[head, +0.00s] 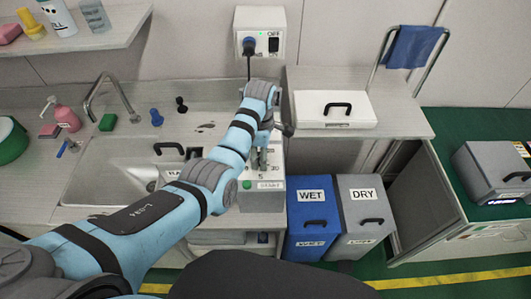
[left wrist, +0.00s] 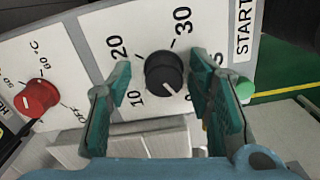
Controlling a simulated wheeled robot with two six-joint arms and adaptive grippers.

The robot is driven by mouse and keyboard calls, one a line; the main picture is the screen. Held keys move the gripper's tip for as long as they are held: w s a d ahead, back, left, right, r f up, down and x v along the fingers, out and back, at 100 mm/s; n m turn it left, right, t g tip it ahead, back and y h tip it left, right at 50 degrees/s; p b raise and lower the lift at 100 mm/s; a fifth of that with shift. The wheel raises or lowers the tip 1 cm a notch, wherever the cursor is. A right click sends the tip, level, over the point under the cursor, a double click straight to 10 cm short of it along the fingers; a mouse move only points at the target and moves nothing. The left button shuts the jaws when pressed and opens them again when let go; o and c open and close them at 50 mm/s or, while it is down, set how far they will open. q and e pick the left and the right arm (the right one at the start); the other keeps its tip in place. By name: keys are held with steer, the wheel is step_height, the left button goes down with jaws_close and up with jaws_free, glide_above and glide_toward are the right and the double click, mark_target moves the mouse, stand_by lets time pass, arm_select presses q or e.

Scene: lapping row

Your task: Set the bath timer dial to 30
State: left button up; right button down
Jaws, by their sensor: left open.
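The bath timer dial (left wrist: 163,72) is a round black knob on a pale panel, with 10, 20 and 30 printed around it. In the left wrist view a pale mark shows on its lower side, toward the lower right, away from the 30. My left gripper (left wrist: 160,66) is open, with one teal finger on each side of the dial. I cannot tell whether either finger touches it. In the head view my left gripper (head: 261,158) is over the bath unit (head: 262,199) and hides the dial. My right gripper is not in view.
A red temperature knob (left wrist: 36,98) is left of the dial, and a green START button (left wrist: 244,88) is right of it. A sink (head: 105,165) lies left of the unit. Blue WET (head: 312,215) and grey DRY (head: 363,210) bins stand to the right.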

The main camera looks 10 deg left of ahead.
arm_select(q)
steer(key=shift+s+r, duration=0.1)
steer(key=shift+s, duration=0.05)
steer(key=shift+s+r, duration=0.1)
steer(key=shift+c, duration=1.3)
jaws_close()
